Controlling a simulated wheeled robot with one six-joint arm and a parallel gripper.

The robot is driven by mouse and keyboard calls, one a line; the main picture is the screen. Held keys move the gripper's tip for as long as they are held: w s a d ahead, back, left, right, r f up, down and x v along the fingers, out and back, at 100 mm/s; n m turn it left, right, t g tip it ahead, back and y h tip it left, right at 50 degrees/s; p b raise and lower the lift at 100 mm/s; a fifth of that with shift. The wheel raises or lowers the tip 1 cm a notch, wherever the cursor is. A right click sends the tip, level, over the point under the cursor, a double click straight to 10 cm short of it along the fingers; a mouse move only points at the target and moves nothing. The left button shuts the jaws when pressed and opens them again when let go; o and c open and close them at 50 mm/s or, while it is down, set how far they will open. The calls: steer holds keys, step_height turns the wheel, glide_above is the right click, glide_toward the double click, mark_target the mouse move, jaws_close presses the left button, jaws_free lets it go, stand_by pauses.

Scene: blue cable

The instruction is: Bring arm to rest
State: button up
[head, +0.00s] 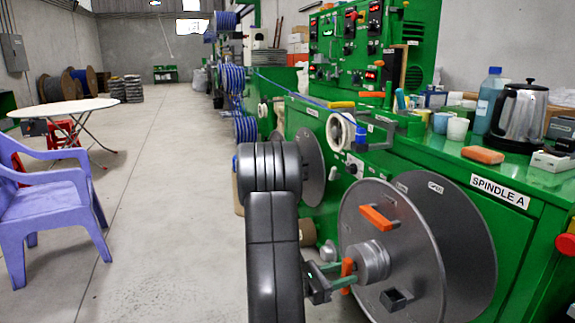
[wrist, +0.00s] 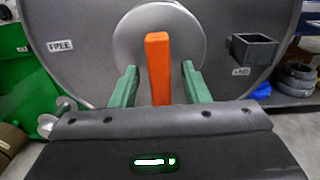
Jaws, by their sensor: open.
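My arm (head: 273,240) reaches forward from the bottom of the head view. My gripper (head: 342,276) is at the hub of the large grey spool (head: 420,235) on the green machine. In the wrist view its two green fingers (wrist: 160,84) stand apart, one on each side of an upright orange handle (wrist: 158,60). Gaps show between the handle and both fingers, so the gripper is open and holds nothing. The orange handle also shows in the head view (head: 347,268), in front of the round hub (head: 373,262).
The green machine (head: 470,215) fills the right side, with a kettle (head: 517,115), blue bottle (head: 489,95) and cups on top. Another orange handle (head: 378,217) is on the spool. A purple chair (head: 45,190) and white table (head: 65,108) stand left. The aisle floor (head: 165,200) is clear.

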stand_by(0.4)
steer(key=p+v, duration=0.3)
steer(key=v, duration=1.1)
steer(key=b+x, duration=0.3)
steer(key=x, duration=1.1)
steer(key=shift+d+f+b, duration=0.15)
steer(key=shift+f+b, duration=0.1)
steer(key=shift+b, duration=0.25)
steer(key=m+b, duration=0.3)
steer(key=shift+w+m, duration=0.2)
steer(key=shift+m, duration=0.1)
steer(key=shift+a+r+m+b, duration=0.2)
steer(key=shift+a+m+b, duration=0.1)
steer(key=shift+b, duration=0.05)
steer(key=p+v, duration=0.3)
steer(key=v, duration=0.8)
steer(key=shift+a, duration=0.25)
steer(key=shift+s+r, duration=0.1)
steer(key=shift+s, duration=0.05)
